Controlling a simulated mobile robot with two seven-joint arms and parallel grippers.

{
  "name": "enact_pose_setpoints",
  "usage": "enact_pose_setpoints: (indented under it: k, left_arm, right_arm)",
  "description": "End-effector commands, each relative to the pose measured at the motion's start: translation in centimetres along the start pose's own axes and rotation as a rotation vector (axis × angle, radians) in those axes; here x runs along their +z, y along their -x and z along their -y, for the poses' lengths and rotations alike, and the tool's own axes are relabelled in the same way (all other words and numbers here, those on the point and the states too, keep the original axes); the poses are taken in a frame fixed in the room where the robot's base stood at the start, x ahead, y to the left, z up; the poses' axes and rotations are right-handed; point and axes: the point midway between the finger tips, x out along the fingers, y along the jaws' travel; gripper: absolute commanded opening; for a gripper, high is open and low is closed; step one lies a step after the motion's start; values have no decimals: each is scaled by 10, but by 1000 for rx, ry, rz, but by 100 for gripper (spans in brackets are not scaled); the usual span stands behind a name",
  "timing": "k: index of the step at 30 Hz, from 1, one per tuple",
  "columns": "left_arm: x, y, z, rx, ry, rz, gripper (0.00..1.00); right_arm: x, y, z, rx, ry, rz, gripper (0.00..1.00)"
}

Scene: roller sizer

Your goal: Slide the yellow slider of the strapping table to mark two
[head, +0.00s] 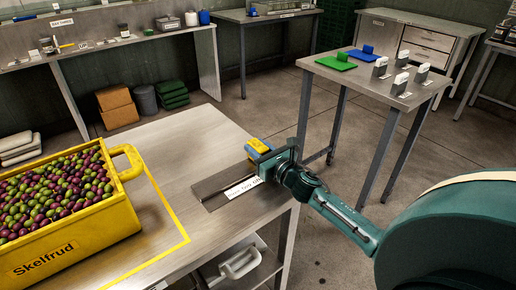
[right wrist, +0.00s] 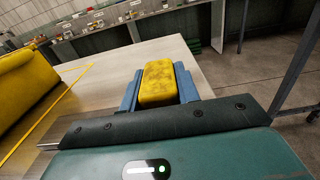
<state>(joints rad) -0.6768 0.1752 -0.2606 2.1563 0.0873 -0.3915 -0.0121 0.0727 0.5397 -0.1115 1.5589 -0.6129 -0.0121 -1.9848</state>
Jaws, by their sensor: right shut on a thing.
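The yellow slider (head: 259,146) sits at the far right end of a dark metal rail plate (head: 208,190) on the steel table. A white label (head: 242,187) lies along the plate, partly hidden by my right gripper. My right gripper (head: 262,149) is shut on the slider. In the right wrist view the slider (right wrist: 158,82) is a worn yellow block between the two blue fingers of my right gripper (right wrist: 159,90). The marks along the rail cannot be made out. My left gripper is not in view.
A yellow crate of olives (head: 70,215), labelled Skelfrud, stands on the left of the table inside a yellow line. A side table (head: 385,78) with green and blue items stands at the back right. The steel surface behind the rail is clear.

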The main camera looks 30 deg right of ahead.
Motion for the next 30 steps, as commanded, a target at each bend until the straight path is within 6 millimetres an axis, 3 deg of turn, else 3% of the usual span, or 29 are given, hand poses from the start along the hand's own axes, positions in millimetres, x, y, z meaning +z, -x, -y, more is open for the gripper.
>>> enact_pose_setpoints:
  k: [5,12,15,26,27,30]
  left_arm:
    - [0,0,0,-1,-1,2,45]
    - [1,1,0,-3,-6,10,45]
    - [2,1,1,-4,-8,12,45]
    - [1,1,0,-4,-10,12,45]
    - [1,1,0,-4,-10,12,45]
    - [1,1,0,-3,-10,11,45]
  right_arm:
    - [0,0,-9,3,-1,-1,0]
    - [0,0,-61,4,-4,-1,0]
    - [-1,0,-75,2,-1,-1,0]
    - [-1,0,-81,2,-1,-1,0]
    - [-1,0,-81,2,-1,-1,34]
    - [-1,0,-81,1,0,-1,42]
